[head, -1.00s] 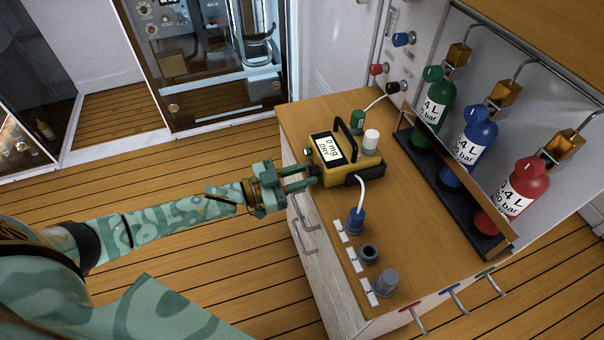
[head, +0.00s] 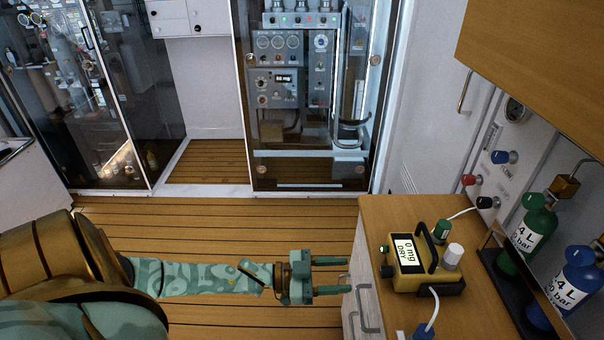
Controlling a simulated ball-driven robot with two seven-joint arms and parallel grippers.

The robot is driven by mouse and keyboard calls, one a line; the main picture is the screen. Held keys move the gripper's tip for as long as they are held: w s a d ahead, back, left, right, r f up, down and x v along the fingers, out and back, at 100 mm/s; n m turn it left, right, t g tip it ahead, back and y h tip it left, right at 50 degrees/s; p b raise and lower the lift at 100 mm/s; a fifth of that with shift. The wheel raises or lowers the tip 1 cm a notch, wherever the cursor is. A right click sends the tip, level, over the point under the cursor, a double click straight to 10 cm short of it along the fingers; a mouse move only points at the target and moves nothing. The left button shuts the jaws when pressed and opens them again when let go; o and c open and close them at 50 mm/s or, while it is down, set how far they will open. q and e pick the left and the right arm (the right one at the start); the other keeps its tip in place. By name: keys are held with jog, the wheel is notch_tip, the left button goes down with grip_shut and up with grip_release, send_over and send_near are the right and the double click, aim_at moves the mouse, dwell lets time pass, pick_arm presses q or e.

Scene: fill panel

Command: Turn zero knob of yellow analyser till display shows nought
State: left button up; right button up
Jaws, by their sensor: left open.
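The yellow analyser (head: 428,281) stands on the wooden cabinet top. Its lit display (head: 408,253) reads "0 mg" with "DRY" below it. A small dark knob (head: 386,271) sticks out of its left side, below a small green part (head: 384,250). My left gripper (head: 347,276) is open and empty, fingers pointing right at the analyser. Its fingertips are left of the knob, with a clear gap, near the cabinet's left edge. My right gripper is not in view.
The analyser has a black handle (head: 427,246), and green and white fittings with hoses behind and in front. Green (head: 529,229) and blue (head: 566,290) bottles stand in a rack at right. Drawer handles (head: 366,310) stick out below the cabinet edge.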

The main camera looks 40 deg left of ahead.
pick_arm(q)
jog(key=v, duration=0.7)
jog(key=shift+s+a+p, duration=0.3)
dwell(1.2)
